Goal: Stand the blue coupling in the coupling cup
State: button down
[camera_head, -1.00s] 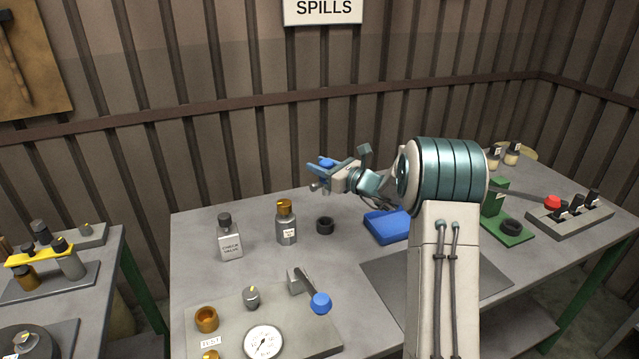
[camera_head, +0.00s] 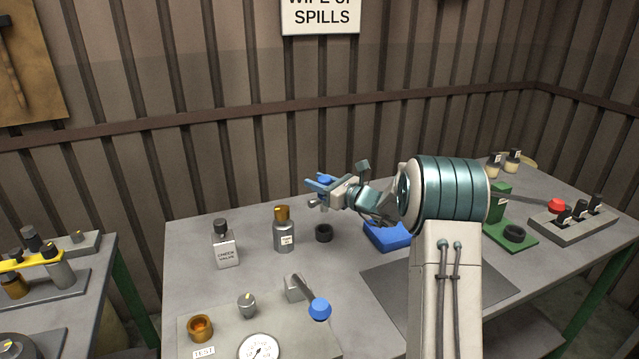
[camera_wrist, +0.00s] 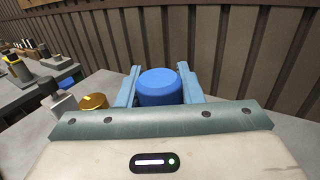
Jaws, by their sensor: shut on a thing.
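My gripper (camera_head: 318,186) is shut on the blue coupling (camera_wrist: 160,86), a short blue cylinder that stands between its two fingers in the wrist view. In the head view the coupling (camera_head: 325,180) is partly hidden by the fingers. My gripper points left and is held in the air. A small dark round open cup (camera_head: 323,234), which looks like the coupling cup, stands on the bench below the gripper in the head view. The coupling is apart from it. The cup does not show in the wrist view.
A blue tray (camera_head: 388,236) lies right of the cup. A blue-knobbed lever (camera_head: 319,309) and brass test cup (camera_head: 201,326) are nearer the front.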

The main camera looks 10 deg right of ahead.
jog(key=shift+f+b, duration=1.85)
jog(key=shift+f, duration=0.7)
jog(key=shift+f+b, duration=1.9)
jog(key=shift+b, duration=0.1)
jog(key=c, duration=0.9)
grip_release()
jog(key=v, duration=1.3)
jog(key=shift+s+d, duration=0.3)
